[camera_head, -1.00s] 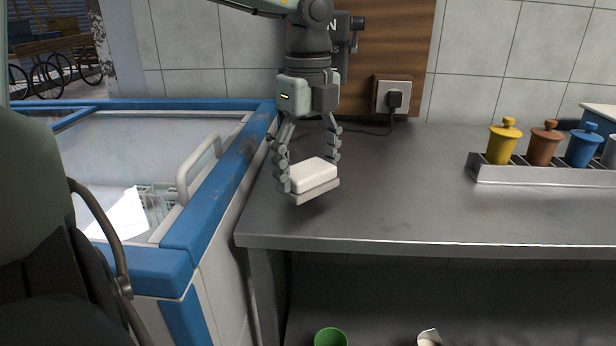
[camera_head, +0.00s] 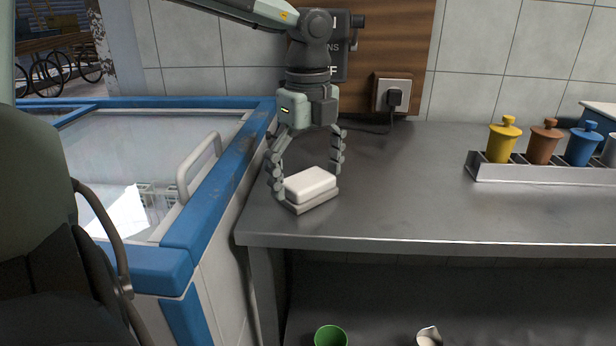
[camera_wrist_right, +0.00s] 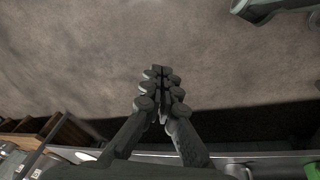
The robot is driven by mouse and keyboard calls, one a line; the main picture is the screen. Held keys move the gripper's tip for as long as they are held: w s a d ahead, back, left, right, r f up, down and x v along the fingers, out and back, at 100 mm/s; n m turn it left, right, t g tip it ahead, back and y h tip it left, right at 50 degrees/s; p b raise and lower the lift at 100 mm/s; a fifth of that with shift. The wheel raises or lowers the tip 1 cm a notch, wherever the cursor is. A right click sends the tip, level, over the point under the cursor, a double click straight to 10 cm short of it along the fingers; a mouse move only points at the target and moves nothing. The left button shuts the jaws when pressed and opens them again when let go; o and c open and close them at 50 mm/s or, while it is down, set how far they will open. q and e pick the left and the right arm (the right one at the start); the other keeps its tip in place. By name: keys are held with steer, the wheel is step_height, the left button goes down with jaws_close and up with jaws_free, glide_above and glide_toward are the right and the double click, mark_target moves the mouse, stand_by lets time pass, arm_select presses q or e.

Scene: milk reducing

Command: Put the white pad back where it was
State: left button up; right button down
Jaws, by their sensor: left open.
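The white pad (camera_head: 309,182) is a rounded white block on a thin grey base. It rests on the steel counter (camera_head: 420,205) near its left front corner. My left gripper (camera_head: 306,187) points down over it in the head view. Its fingers are spread, one to the left and one to the right of the pad. The left fingertip is very close to the base; I cannot tell if it touches. My right gripper (camera_wrist_right: 161,72) shows in the right wrist view with its fingers together and nothing visible between them, over a brown floor.
A blue-framed chest freezer (camera_head: 215,197) with a handle stands left of the counter. A rack (camera_head: 545,172) of coloured lidded pots is at the right. A wall socket (camera_head: 393,95) with a plug is behind. A green cup (camera_head: 330,337) is below. The counter's middle is clear.

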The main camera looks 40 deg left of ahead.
mark_target(309, 179)
arm_select(q)
steer(key=shift+r, duration=0.5)
step_height(309, 179, up, 11)
steer(key=shift+b, duration=0.3)
arm_select(e)
steer(key=shift+s+d+r, duration=0.1)
steer(key=shift+s+r, duration=0.1)
steer(key=shift+r, duration=0.25)
